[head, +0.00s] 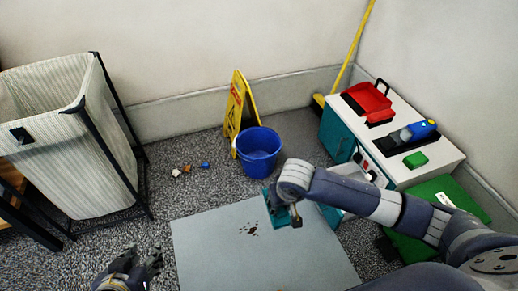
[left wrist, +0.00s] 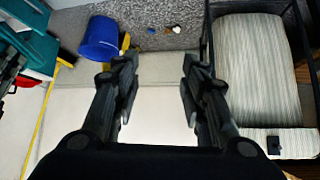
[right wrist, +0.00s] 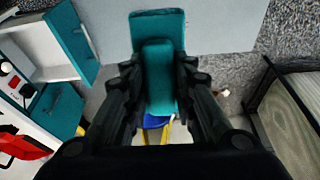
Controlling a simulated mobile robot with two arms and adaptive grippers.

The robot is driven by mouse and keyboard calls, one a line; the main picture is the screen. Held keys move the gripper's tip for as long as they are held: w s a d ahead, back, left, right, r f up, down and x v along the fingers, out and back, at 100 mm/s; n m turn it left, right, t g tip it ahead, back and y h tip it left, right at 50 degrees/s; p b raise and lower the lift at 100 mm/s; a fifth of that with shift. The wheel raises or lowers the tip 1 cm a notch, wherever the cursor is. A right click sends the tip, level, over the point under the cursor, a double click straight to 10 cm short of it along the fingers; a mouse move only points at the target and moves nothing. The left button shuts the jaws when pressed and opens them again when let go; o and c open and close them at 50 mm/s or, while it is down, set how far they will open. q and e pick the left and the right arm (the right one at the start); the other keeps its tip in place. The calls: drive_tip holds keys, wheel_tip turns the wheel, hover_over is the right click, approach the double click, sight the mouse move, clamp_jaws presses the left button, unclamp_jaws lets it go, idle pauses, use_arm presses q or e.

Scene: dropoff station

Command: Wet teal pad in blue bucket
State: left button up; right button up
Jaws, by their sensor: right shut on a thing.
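The teal pad (right wrist: 158,30) is between the fingers of my right gripper (right wrist: 160,88), which is shut on its raised grip. In the head view, the pad (head: 269,203) shows in part beside my right wrist, over the grey floor panel. The blue bucket (head: 258,151) stands upright on the carpet behind the pad, apart from it. It also shows in part in the right wrist view (right wrist: 153,121) and fully in the left wrist view (left wrist: 99,40). I cannot see any water in it. My left gripper (head: 155,259) is open and empty at the lower left; its fingers (left wrist: 158,75) stand apart.
Dark spots (head: 251,229) mark the grey panel (head: 208,248). A yellow floor sign (head: 236,104) stands close behind the bucket. Small litter (head: 187,168) lies left of it. A striped hamper (head: 75,160) is at left, and a white-topped cart (head: 436,150) with tools at right.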

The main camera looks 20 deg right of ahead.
drive_tip(key=shift+f+b, duration=0.35)
drive_tip(key=shift+f, duration=0.85)
drive_tip(key=shift+f+b, duration=0.3)
drive_tip(key=shift+f, duration=0.75)
drive_tip(key=shift+f+b, duration=0.35)
drive_tip(key=shift+f, duration=0.7)
use_arm(q)
drive_tip(key=shift+w+d+r+t+h, duration=1)
drive_tip(key=shift+w+d+r+t, duration=0.7)
drive_tip(key=shift+w+r+t, duration=2.7)
wheel_tip(320, 180, up, 13)
drive_tip(key=s+d+t+h+b, duration=0.1)
drive_tip(key=s+t+h+b, duration=0.1)
drive_tip(key=t+b, duration=0.1)
drive_tip(key=shift+s+d+f+m+t, duration=0.2)
drive_tip(key=shift+s+m+t, duration=0.15)
drive_tip(key=shift+t, duration=0.25)
use_arm(e)
wheel_tip(320, 180, down, 8)
use_arm(q)
drive_tip(key=shift+w, duration=0.1)
drive_tip(key=shift+s+r, duration=0.25)
drive_tip(key=shift+s, duration=0.2)
